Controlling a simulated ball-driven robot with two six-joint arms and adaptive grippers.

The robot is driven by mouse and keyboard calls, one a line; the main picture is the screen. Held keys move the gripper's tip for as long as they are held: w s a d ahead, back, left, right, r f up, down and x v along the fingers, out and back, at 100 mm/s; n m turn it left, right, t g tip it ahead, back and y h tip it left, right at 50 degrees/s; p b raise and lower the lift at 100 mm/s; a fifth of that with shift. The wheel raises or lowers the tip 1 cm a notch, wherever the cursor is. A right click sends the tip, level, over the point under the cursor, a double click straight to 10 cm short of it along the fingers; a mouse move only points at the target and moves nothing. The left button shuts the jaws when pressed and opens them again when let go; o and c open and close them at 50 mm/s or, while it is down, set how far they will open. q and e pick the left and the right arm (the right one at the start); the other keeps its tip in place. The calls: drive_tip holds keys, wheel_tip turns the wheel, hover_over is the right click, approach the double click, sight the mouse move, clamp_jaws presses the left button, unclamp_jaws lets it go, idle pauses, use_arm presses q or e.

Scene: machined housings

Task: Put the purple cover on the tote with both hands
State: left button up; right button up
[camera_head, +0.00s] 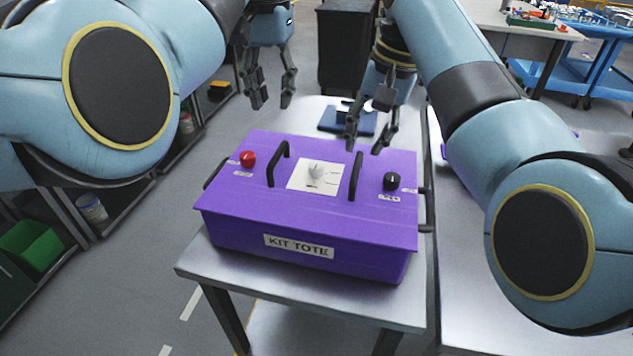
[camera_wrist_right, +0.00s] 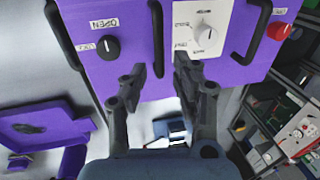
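The purple cover (camera_head: 318,213) lies flat over the purple tote (camera_head: 350,272), which stands on a metal table and is labelled KIT TOTE. The cover has two black handles (camera_head: 279,163) (camera_head: 355,176), a red knob, a black knob and a white dial panel. It also fills the top of the right wrist view (camera_wrist_right: 150,40). My left gripper (camera_head: 268,102) is open and empty, beyond the cover's far left part. My right gripper (camera_head: 364,149) is open and empty near the cover's far edge. Its fingers (camera_wrist_right: 160,82) overlap that edge in the right wrist view.
A blue fixture (camera_head: 345,121) lies on the table behind the tote. Another metal table (camera_head: 462,250) stands to the right; a separate purple piece (camera_wrist_right: 40,125) shows in the right wrist view. Shelving with a green bin (camera_head: 35,243) is at the left.

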wheel_tip(320, 180, up, 6)
drive_tip(key=d, duration=0.1)
drive_tip(key=shift+s, duration=0.15)
drive_tip(key=shift+d, duration=0.1)
